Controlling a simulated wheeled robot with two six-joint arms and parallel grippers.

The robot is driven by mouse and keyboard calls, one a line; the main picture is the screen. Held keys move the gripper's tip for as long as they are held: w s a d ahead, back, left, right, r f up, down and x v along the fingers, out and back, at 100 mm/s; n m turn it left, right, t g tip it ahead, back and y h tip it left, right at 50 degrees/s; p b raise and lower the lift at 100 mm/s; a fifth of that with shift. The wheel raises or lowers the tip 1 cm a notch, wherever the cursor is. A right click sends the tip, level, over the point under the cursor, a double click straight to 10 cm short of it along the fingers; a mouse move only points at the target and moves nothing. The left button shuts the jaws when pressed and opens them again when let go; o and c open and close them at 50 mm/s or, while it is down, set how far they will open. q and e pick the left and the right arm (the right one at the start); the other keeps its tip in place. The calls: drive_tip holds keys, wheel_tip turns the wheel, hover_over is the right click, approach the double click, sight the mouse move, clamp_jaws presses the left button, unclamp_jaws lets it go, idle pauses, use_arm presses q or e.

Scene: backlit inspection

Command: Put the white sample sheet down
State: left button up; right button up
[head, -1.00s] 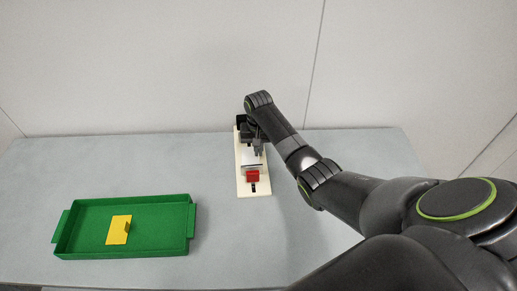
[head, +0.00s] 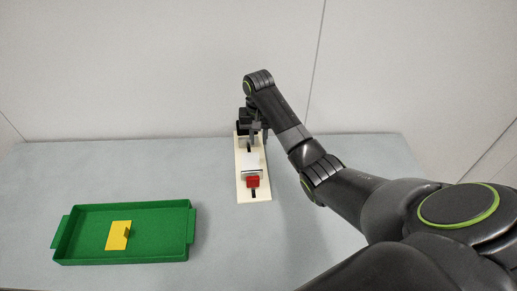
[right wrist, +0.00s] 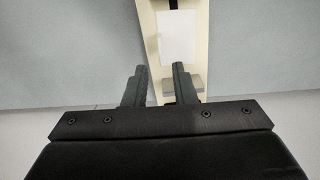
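The white sample sheet (head: 250,160) lies flat on a long cream board (head: 242,188) on the table. It also shows in the right wrist view (right wrist: 177,40), beyond my fingertips. My right gripper (head: 254,132) is over the far end of the board. In the right wrist view its two fingers (right wrist: 160,68) are apart with nothing held between them, and they are clear of the sheet. A red block (head: 253,181) stands on the board at the sheet's near edge. My left gripper is not in view.
A green tray (head: 80,256) with a yellow tabbed piece (head: 118,235) in it is at the left of the table. A small grey block (right wrist: 187,84) is by my right finger. The table (head: 215,160) between tray and board is clear.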

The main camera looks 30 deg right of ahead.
wheel_tip(320, 180, up, 4)
drive_tip(key=shift+f, duration=0.1)
idle(0.6)
